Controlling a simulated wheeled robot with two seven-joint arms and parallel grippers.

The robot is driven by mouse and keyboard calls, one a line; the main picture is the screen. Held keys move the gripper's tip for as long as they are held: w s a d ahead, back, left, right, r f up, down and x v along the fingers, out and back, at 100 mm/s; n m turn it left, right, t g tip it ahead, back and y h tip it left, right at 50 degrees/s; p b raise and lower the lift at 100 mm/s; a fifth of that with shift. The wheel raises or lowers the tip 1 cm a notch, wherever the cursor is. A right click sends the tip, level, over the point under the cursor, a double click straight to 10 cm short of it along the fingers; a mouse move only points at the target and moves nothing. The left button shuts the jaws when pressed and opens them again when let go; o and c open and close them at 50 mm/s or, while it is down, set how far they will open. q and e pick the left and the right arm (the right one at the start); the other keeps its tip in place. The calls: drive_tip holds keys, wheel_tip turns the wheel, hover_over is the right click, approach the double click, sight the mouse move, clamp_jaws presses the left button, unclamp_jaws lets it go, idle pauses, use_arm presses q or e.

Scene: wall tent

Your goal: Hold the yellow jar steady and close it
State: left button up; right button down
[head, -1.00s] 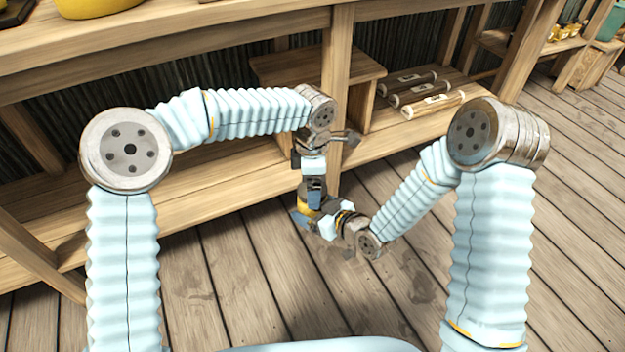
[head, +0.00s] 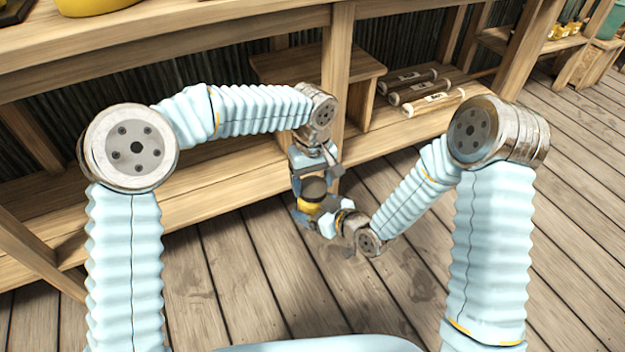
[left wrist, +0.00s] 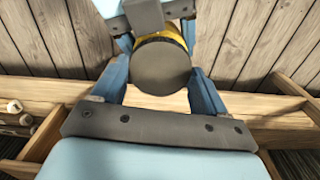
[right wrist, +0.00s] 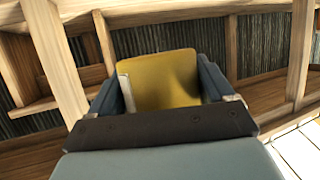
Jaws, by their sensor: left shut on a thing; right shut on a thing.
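The yellow jar (head: 309,207) is held in the air in front of the shelf unit, with a dark round lid (head: 313,187) on top. In the left wrist view the lid (left wrist: 163,67) hides most of the jar; a yellow edge (left wrist: 176,32) shows behind it. My left gripper (head: 314,193) comes from above, its blue fingers shut on the lid's two sides. My right gripper (head: 322,214) comes from the lower right and is shut on the jar's body. In the right wrist view the yellow body (right wrist: 165,80) fills the space between the fingers. The seam under the lid is hidden.
A wooden shelf unit (head: 215,190) stands close behind the jar, with an upright post (head: 337,70) near my left wrist. Several labelled rolls (head: 433,103) lie on its lower shelf. A yellow vessel (head: 95,5) stands on the top. The plank floor (head: 230,285) in front is clear.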

use_arm(q)
drive_tip(key=shift+m, duration=1.2)
drive_tip(key=o, duration=1.2)
drive_tip(key=shift+c, duration=0.2)
drive_tip(key=shift+r, duration=2.25)
drive_tip(key=shift+c, duration=0.3)
